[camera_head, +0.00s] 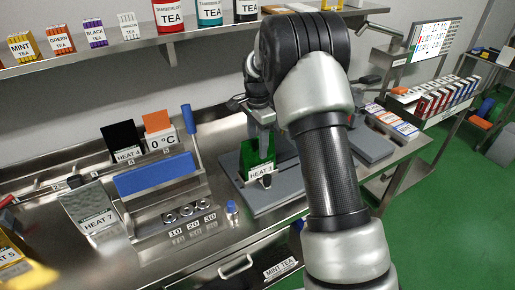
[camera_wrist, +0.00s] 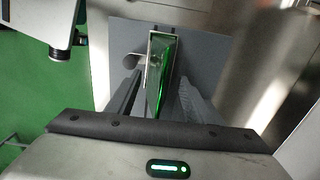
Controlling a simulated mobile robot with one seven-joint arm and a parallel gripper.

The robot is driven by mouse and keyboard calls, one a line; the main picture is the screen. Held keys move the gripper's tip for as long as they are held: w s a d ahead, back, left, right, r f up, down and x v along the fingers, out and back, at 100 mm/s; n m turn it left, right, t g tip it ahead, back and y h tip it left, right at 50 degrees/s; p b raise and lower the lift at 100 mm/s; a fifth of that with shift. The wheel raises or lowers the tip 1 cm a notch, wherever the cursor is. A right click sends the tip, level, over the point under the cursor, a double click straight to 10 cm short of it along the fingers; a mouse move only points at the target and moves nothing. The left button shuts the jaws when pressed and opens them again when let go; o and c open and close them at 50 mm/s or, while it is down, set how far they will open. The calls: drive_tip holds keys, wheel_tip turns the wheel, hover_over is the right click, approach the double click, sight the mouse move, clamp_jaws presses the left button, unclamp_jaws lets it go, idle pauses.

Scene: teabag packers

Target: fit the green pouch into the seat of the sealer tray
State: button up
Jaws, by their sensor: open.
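The green pouch (camera_head: 249,153) stands upright at the grey sealer tray (camera_head: 262,203) in the head view, with a white HEAT 3 label (camera_head: 261,172) at its lower front. In the wrist view the green pouch (camera_wrist: 162,78) is seen edge-on, within a narrow pale-rimmed holder or slot (camera_wrist: 151,60) above the grey plate (camera_wrist: 210,45). My gripper (camera_head: 264,143) is above the tray at the pouch. Its two fingers (camera_wrist: 160,95) stand apart on either side of the pouch, with gaps visible. The pouch's lower edge is hidden, so I cannot tell how deep it sits.
A steel machine with a blue bar (camera_head: 155,176) and dials stands left of the tray. A small blue-capped bottle (camera_head: 232,208) is close to the tray's left front. A silver HEAT 7 pouch (camera_head: 90,205) is further left. A shelf of tea boxes (camera_head: 170,15) runs overhead.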

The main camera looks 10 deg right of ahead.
wheel_tip(320, 180, up, 10)
drive_tip(key=shift+s+r, duration=0.1)
drive_tip(key=s+r+n+t, duration=0.3)
drive_tip(key=s+r+n, duration=0.3)
drive_tip(key=s+r, duration=0.7)
drive_tip(key=s+f+n+t, duration=0.2)
drive_tip(key=s+n, duration=0.6)
drive_tip(key=s, duration=1.2)
drive_tip(key=shift+s+f+t, duration=0.3)
drive_tip(key=shift+s+f, duration=0.05)
drive_tip(key=shift+f, duration=0.15)
